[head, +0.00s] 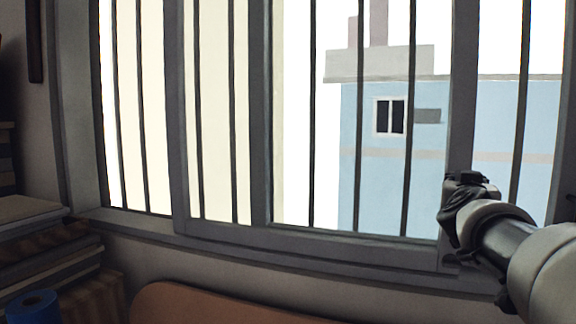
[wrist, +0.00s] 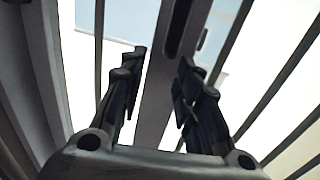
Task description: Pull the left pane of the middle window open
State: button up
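A grey-framed sliding window (head: 258,120) with dark vertical bars fills the head view. One of its panes spans from the middle upright to a right upright (head: 462,90); I cannot tell for certain which pane is the task's left one. My gripper (head: 462,190) is at the lower part of that right upright and hides some of it. In the wrist view my gripper (wrist: 159,78) is open, its two dark fingers apart. A grey upright (wrist: 155,105) with a dark slot (wrist: 179,28) runs behind and between the fingers. I cannot tell whether they touch it.
Stacked books or boards (head: 35,235) stand at the lower left, with a blue roll (head: 33,305) in front. A brown rounded surface (head: 215,303) lies below the sill (head: 290,245). A blue building (head: 450,125) shows outside.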

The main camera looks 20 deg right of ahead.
aim_at(464, 165)
jog(key=shift+r, duration=1.9)
